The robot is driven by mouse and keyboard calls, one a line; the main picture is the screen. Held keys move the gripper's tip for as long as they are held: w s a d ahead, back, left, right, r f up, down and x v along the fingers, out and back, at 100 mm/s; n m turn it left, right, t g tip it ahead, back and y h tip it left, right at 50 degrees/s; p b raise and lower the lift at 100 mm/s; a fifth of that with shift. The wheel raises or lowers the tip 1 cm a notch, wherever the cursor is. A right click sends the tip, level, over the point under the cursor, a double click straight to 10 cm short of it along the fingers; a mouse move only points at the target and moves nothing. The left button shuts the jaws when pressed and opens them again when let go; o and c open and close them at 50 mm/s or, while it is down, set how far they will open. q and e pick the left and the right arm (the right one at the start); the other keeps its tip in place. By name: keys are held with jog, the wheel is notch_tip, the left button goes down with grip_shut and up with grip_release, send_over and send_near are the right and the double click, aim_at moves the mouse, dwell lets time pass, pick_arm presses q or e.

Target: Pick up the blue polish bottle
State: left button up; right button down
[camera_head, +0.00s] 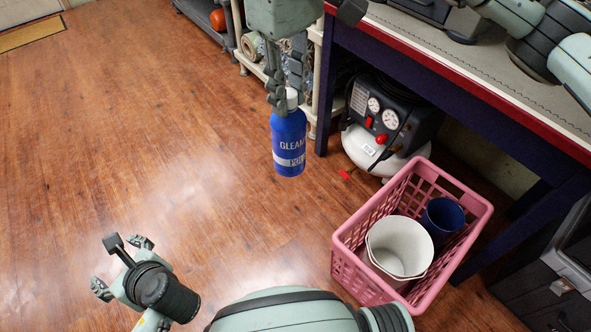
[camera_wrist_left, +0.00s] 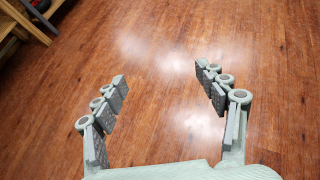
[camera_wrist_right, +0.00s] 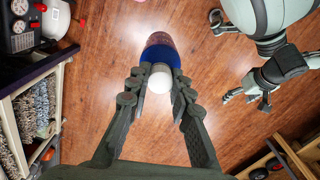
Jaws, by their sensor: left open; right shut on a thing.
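The blue polish bottle (camera_head: 288,148) has a white cap and a white-lettered label. It hangs upright in the head view below my right gripper (camera_head: 285,95), which is shut on its top. In the right wrist view the bottle (camera_wrist_right: 161,54) shows with its white cap between the fingers of my right gripper (camera_wrist_right: 159,85). My left gripper (camera_head: 118,268) is open and empty at the lower left of the head view, well apart from the bottle. The left wrist view shows its spread fingers (camera_wrist_left: 160,75) with only floor between them.
A pink basket (camera_head: 345,262) holding a white bucket (camera_head: 398,247) and a dark blue cup (camera_head: 441,218) stands on the floor at the right. An air compressor (camera_head: 385,125) sits under the workbench (camera_head: 470,75). A shelf stands behind the right gripper.

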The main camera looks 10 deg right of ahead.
pick_arm(q)
notch_tip(320, 180, up, 7)
jog(key=d+m+t+y, duration=0.2)
jog(key=m+t, duration=0.1)
jog(key=m, duration=0.4)
jog(key=m+t+h, duration=0.4)
jog(key=m+h, duration=0.1)
jog(key=h, duration=0.8)
send_near(293, 147)
jog(key=w, duration=0.1)
jog(key=x, duration=1.2)
jog(key=shift+d+f, duration=0.1)
jog(key=shift+f, duration=0.2)
